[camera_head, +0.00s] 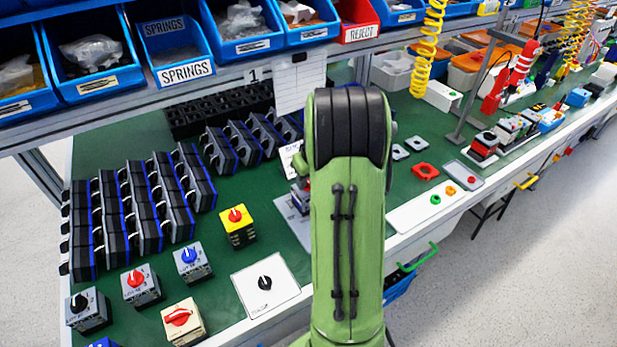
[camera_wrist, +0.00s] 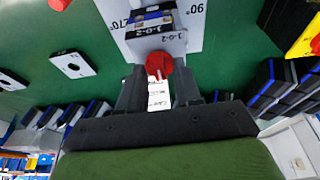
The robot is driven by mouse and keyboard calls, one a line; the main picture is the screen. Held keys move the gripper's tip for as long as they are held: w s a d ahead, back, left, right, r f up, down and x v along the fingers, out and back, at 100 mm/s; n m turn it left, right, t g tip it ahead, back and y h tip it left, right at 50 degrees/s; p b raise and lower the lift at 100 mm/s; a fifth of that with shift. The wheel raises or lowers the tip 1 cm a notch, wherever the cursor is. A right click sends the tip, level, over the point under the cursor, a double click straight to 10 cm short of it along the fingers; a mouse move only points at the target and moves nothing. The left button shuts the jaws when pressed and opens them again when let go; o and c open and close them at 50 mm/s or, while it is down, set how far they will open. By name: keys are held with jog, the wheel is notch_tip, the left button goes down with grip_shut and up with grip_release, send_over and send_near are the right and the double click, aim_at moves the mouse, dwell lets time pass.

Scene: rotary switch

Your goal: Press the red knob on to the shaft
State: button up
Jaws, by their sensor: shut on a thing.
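My gripper (camera_wrist: 158,78) is shut on the red knob (camera_wrist: 158,64), which sits between its two dark fingertips in the wrist view. Just beyond the knob is a grey and blue switch body (camera_wrist: 150,24) with a white plate marked 1-0-2. The knob is close to this plate; I cannot tell whether it touches. The shaft itself is not visible. In the head view my green arm hides my gripper and the held knob. Only a sliver of the switch on its grey plate (camera_head: 293,214) shows left of the arm.
Several switches with knobs, including a yellow one (camera_head: 237,227), stand at the front left, near a white card with a black knob (camera_head: 265,283). Rows of dark blocks (camera_head: 140,215) lie behind. A red part (camera_head: 425,171) and a white tray (camera_head: 425,207) lie to the right.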

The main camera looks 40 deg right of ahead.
jog(key=shift+f, duration=0.35)
jog(key=o, duration=1.1)
jog(key=shift+r, duration=0.15)
jog(key=p+v, duration=0.4)
jog(key=v, duration=1.1)
jog(key=shift+s+r, duration=0.2)
